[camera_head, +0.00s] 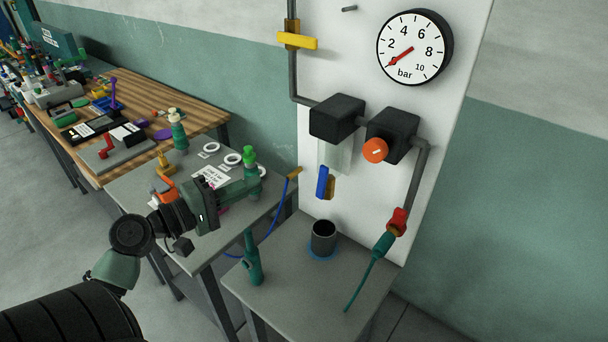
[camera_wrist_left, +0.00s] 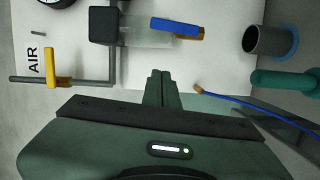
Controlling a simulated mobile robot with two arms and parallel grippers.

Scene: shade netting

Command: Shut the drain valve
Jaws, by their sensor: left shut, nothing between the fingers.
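The drain valve hangs under the clear bowl (camera_head: 334,157) on the white panel. Its blue lever (camera_head: 322,182) points along the vertical, with a brass body (camera_head: 330,188) beside it. In the left wrist view the blue lever (camera_wrist_left: 174,27) and brass body (camera_wrist_left: 188,37) lie beyond my fingers, apart from them. My left gripper (camera_head: 262,178) is over the grey table, left of the valve. Its fingers (camera_wrist_left: 163,78) are shut and empty in the left wrist view. My right gripper is in neither view.
A dark cup (camera_head: 323,237) stands below the valve. A blue hose (camera_head: 282,207) with a brass tip curves between gripper and panel. A yellow lever (camera_head: 297,41) and gauge (camera_head: 413,48) are higher up.

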